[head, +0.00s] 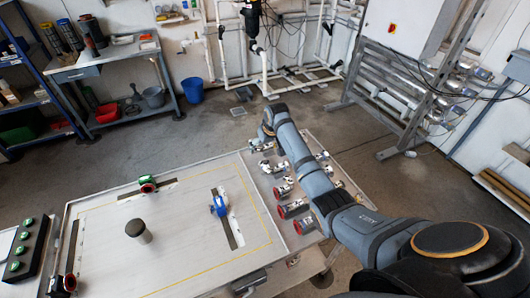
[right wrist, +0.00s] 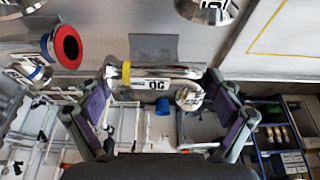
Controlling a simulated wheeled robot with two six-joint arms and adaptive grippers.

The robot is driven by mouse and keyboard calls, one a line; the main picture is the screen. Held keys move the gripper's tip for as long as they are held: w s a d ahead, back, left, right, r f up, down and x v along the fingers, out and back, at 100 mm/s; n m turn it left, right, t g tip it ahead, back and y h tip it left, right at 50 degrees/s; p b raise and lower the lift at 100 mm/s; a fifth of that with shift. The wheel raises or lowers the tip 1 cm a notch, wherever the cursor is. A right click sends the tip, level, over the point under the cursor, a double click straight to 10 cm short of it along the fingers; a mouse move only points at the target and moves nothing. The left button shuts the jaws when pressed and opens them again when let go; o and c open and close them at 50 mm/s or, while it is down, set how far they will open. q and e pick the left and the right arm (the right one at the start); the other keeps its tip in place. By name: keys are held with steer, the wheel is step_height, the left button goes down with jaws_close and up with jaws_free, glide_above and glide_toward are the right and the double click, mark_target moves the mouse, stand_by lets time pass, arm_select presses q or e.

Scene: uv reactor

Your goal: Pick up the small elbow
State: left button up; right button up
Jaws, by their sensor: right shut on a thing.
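The small elbow is a shiny metal pipe piece (right wrist: 158,83) with a yellow band at its left end, dark lettering in the middle and a rounded opening turned toward me at its right end. My right gripper (right wrist: 160,77) is shut on it in the right wrist view, with one purple-padded finger at each end. In the head view the right arm reaches to the table's far right corner; its fingertips and the held piece are hidden there. My left gripper is in neither view.
Several metal fittings with red ends (head: 291,208) lie along the right strip of the table (head: 95,262). A pipe rack (head: 400,95) stands behind right. Floor beyond the table is mostly clear.

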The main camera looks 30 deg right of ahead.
steer(key=d+r, duration=0.1)
steer(key=s+d+r, duration=0.1)
steer(key=r, duration=0.1)
steer(key=s+d+r, duration=0.1)
steer(key=shift+s+d+r, duration=0.1)
steer(key=shift+s+r, duration=0.15)
steer(key=shift+r, duration=0.1)
steer(key=shift+s+d+r+b, duration=0.35)
steer(key=shift+s+d+r, duration=0.5)
steer(key=shift+s+d, duration=0.3)
steer(key=shift+s+d+r+b, duration=0.4)
steer(key=shift+s+d+r, duration=0.6)
steer(key=shift+d, duration=0.3)
steer(key=shift+s+d+r+b, duration=0.35)
steer(key=shift+s+d+r, duration=0.4)
steer(key=shift+s+d, duration=0.45)
